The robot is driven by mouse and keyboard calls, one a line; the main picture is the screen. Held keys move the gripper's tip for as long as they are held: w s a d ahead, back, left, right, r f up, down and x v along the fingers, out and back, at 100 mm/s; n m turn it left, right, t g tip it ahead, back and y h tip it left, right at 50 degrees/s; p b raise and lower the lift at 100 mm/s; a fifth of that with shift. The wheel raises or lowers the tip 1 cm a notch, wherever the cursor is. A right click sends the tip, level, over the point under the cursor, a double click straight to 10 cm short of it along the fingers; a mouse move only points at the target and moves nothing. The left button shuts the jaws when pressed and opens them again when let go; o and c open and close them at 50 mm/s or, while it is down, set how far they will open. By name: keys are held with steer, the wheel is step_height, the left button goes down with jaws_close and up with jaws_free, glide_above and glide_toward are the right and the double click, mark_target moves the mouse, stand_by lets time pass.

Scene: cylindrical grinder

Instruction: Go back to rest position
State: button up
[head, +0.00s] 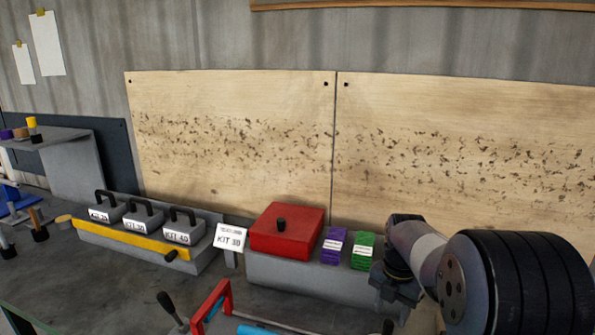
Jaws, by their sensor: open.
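My arm comes in from the lower right. My gripper (392,290) is the dark end piece just right of the green block, at the right end of the grey stand. It is open, and I see nothing held in it. The fingertips are small and dark here, so I cannot tell whether they touch the stand.
A grey stand (290,279) carries a red box (287,230), a purple block (333,247) and a green block (363,251). A "KIT 30" sign (230,238) stands left of it. Several handled kit weights (143,221) sit in a yellow-fronted rack (130,241). Wooden boards (230,130) stand behind.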

mark_target(390, 322)
step_height(390, 322, up, 6)
steer(key=shift+f, duration=0.25)
step_height(390, 322, down, 11)
steer(key=shift+r+p, duration=0.1)
steer(key=shift+p, duration=0.2)
steer(key=shift+d+m, duration=0.2)
steer(key=shift+m, duration=0.3)
steer(key=shift+s+d+r+m, duration=0.1)
steer(key=shift+s+d+m, duration=0.1)
steer(key=shift+m, duration=0.4)
steer(key=shift+s+d+m, duration=0.2)
steer(key=shift+m, duration=0.4)
steer(key=shift+r, duration=0.1)
